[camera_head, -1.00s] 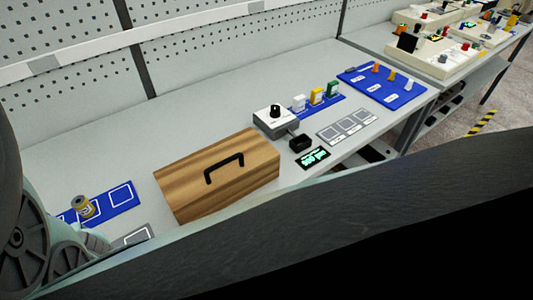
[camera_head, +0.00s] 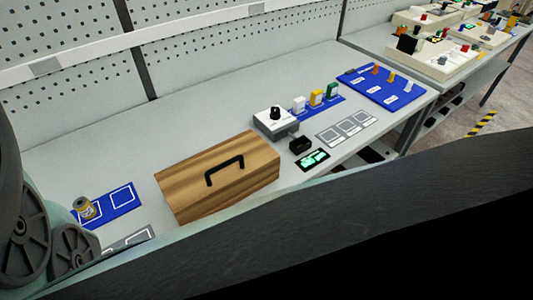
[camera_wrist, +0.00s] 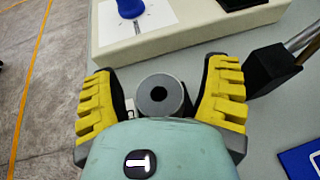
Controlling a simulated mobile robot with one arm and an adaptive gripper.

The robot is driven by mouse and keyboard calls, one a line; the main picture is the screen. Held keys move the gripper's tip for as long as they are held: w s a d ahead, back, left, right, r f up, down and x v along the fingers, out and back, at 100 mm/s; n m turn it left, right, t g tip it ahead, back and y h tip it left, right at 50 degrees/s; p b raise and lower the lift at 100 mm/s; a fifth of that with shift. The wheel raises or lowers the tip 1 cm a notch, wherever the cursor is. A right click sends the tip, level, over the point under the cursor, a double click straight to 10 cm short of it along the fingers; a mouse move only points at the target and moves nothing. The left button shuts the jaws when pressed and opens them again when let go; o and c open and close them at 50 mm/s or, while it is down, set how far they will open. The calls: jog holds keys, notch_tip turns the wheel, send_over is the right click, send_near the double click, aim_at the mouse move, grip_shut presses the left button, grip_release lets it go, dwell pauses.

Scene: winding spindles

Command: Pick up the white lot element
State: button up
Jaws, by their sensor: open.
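The white lot element (camera_head: 299,104) appears to be the small white block at the left end of a row on a blue strip, with a yellow block (camera_head: 317,97) and a green block (camera_head: 333,90) to its right. My gripper (camera_wrist: 162,85) shows only in the wrist view, its yellow ribbed fingers spread apart. A grey round piece with a dark centre (camera_wrist: 153,92) shows between the fingers, not visibly gripped; I cannot tell what it is. The white element cannot be made out for certain in the wrist view.
A grey box with a black knob (camera_head: 275,120) stands left of the white element. A wooden case (camera_head: 190,179) is nearer. A blue tray (camera_head: 408,95) lies to the right. In the wrist view, a beige panel (camera_wrist: 185,38) and a black block (camera_wrist: 270,68) are near the fingers.

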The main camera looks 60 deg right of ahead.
jog(key=shift+c, duration=0.2)
grip_shut()
dwell(0.4)
dwell(0.5)
